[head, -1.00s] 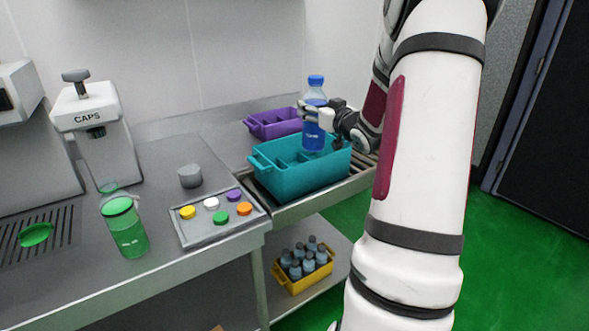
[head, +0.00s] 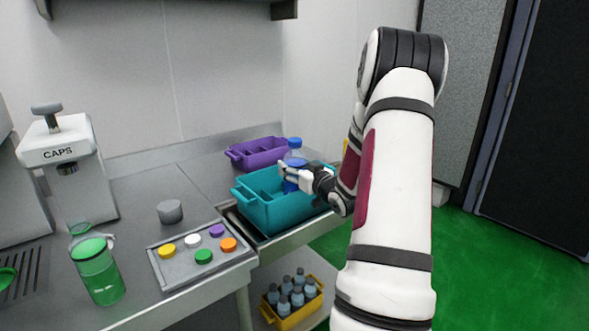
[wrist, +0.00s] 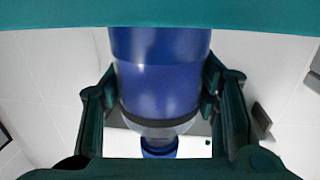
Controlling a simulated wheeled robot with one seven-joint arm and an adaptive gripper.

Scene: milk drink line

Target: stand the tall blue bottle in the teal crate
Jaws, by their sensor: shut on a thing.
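The tall blue bottle (head: 293,157) with its blue cap is upright at the teal crate (head: 272,215), its lower part down inside and hidden by the crate wall and my gripper. My gripper (head: 292,172) is shut on the bottle from the right side, just above the crate rim. In the wrist view the bottle (wrist: 160,75) shows between both fingers, and a teal wall (wrist: 160,14) crosses the top edge. Whether the bottle's base touches the crate floor cannot be seen.
A purple crate (head: 262,155) stands behind the teal one. A tray (head: 190,270) of coloured caps, a grey cylinder (head: 170,211) and a green-filled jug (head: 100,280) are on the counter at left. A yellow crate (head: 290,319) of small bottles sits below.

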